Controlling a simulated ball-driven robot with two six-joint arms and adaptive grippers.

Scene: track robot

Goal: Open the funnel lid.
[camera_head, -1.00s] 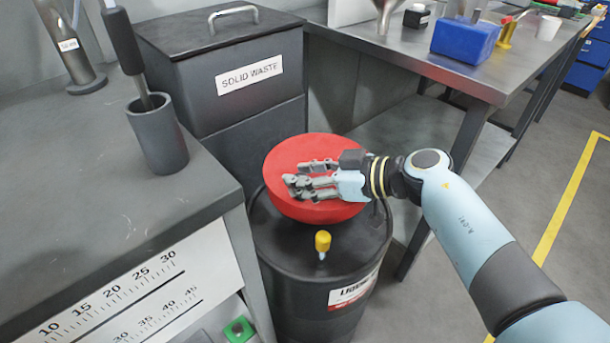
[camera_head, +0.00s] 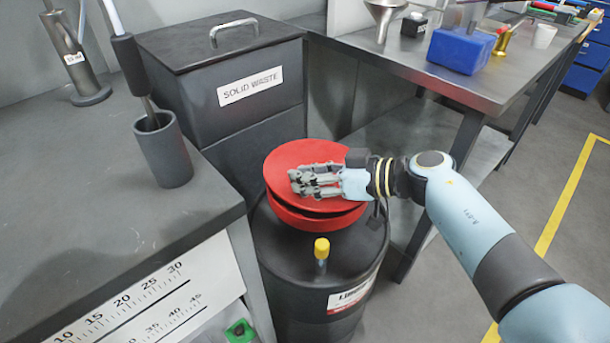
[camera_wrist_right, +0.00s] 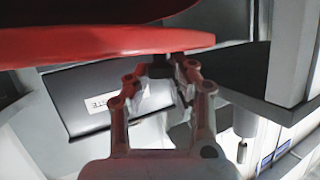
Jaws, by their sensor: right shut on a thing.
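The red round funnel lid (camera_head: 308,152) sits tilted above the red funnel (camera_head: 290,217), with a dark gap between them at the front. The funnel stands on top of a black drum (camera_head: 285,248). My right gripper (camera_head: 298,181) reaches in from the right over the lid and is shut on a part of it; the fingers cover the grip point in the head view. In the right wrist view the lid's red edge (camera_wrist_right: 105,42) crosses the top, and a small dark part of it sits between the fingertips (camera_wrist_right: 160,68). My left gripper is not in view.
A yellow-capped fitting (camera_head: 321,250) sticks up from the drum in front of the funnel. A solid waste bin (camera_head: 225,130) stands behind.

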